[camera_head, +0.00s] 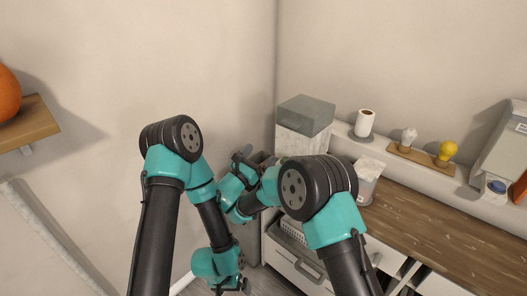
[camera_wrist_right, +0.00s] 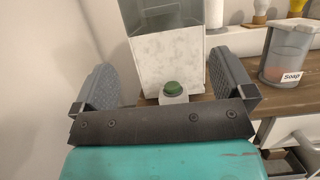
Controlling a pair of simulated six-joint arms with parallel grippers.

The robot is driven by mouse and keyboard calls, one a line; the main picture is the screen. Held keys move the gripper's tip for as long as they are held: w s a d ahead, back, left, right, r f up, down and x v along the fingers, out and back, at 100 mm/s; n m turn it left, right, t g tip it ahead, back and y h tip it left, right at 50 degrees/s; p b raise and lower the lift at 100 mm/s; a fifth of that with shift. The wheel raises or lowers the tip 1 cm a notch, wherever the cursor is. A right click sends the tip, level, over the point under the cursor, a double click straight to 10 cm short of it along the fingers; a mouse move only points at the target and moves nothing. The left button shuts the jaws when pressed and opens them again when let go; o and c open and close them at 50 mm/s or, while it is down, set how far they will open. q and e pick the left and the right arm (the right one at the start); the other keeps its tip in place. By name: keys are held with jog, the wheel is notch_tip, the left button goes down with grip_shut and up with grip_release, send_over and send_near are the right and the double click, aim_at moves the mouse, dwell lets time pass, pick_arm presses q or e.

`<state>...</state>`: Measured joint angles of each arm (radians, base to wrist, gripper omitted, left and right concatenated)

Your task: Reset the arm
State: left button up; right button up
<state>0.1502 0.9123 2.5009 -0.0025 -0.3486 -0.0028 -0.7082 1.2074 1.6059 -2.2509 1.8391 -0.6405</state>
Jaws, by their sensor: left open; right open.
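My right gripper (camera_head: 254,160) is the upper one in the head view, in front of the corner and left of the marbled box. In the right wrist view its two grey fingers (camera_wrist_right: 163,78) stand wide apart with nothing between them touching. My left gripper (camera_head: 231,287) hangs low at the bottom edge of the head view, partly cut off and small; it appears empty. Both teal and black arms reach forward and bend toward the middle.
A marbled box with a grey top (camera_head: 303,126) stands at the wooden counter's (camera_head: 430,231) left end. A green knob (camera_wrist_right: 173,88) sits at its front. A wall shelf (camera_head: 28,122) is left.

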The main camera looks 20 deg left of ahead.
dwell(0.4)
jog(key=s+d+f+m+g+h, duration=0.1)
jog(key=d+f+m+g+h, duration=0.25)
jog(key=d+m, duration=0.4)
jog(key=d+f+m+g+h, duration=0.2)
jog(key=d+m+g+h, duration=0.1)
jog(key=d+m+g, duration=0.4)
jog(key=s+d+f+m+g, duration=0.4)
jog(key=s+d+m+g, duration=0.15)
jog(key=d, duration=0.35)
jog(key=s+d+f+m+g, duration=0.45)
jog(key=d+m, duration=0.25)
jog(key=d, duration=0.2)
jog(key=s+d+f+m+g+y, duration=0.2)
jog(key=s+d+f+y, duration=0.2)
jog(key=s+f+y, duration=0.55)
jog(key=s+d+f+m+g+y, duration=0.15)
jog(key=s+d+f+y, duration=0.25)
jog(key=s+f+y, duration=0.6)
jog(key=d+t, duration=0.1)
jog(key=w+d+f+m+t, duration=0.1)
jog(key=d+t, duration=0.1)
jog(key=d+m+t, duration=0.1)
jog(key=shift+w+d+f+m+t, duration=0.15)
jog(key=shift+f+m+t, duration=0.1)
jog(key=shift+f+t, duration=0.15)
